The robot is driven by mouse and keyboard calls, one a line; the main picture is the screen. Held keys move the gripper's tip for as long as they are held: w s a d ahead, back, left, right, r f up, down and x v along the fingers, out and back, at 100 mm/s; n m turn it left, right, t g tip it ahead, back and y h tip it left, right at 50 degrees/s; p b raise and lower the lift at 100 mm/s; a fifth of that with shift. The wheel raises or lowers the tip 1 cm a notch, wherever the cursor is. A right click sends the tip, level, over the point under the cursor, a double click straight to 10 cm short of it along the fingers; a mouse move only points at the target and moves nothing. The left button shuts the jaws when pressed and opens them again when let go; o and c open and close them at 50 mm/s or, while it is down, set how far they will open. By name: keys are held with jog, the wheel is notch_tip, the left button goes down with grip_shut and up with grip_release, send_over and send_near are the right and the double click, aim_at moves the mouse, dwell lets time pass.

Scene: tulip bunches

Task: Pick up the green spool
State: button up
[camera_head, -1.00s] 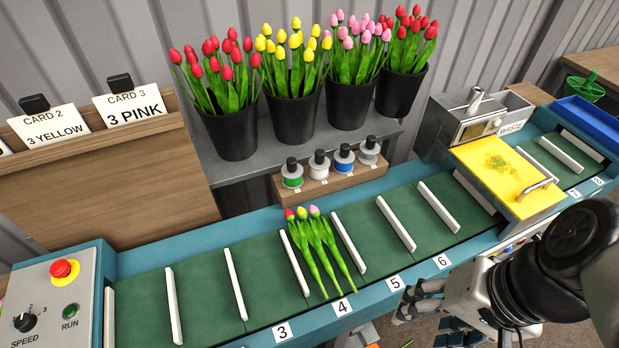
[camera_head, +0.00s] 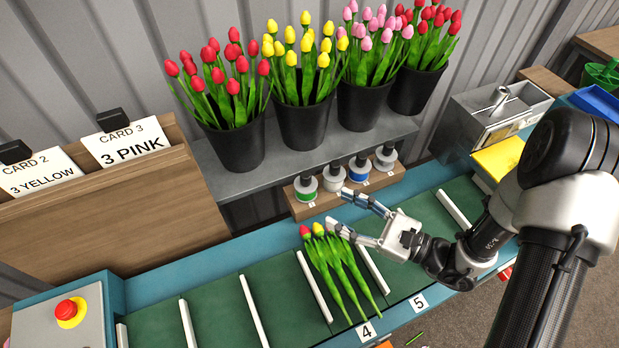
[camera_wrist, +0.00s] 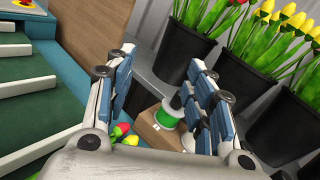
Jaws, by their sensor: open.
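The wooden holder (camera_head: 308,212) also bears a white spool (camera_head: 333,177), a blue spool (camera_head: 359,168) and a grey one. Black tulip buckets (camera_head: 235,147) stand on the shelf behind. Several tulips (camera_head: 340,270) lie on the conveyor (camera_head: 275,290) just below my gripper, between white dividers.

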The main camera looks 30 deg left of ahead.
jog(key=w+d+f+m+t+h, duration=0.25)
jog(key=f+m+t, duration=0.35)
jog(key=f, duration=0.4)
jog(key=b, duration=0.2)
send_near(309, 180)
jog(key=shift+y, duration=0.35)
jog(key=a, duration=0.1)
jog(key=w+a+f, duration=0.1)
jog(key=a, duration=0.2)
jog(key=shift+w+f, duration=0.15)
jog(key=shift+w, duration=0.25)
jog(key=shift+m, duration=0.3)
jog(key=shift+r+b+x, duration=0.2)
jog(key=shift+b+x, duration=0.15)
jog(key=shift+x, duration=1.1)
jog(key=shift+r+b+x, duration=0.25)
jog(key=shift+b+x, duration=0.05)
jog(key=shift+x, duration=1.1)
jog(key=shift+c, duration=0.3)
grip_shut()
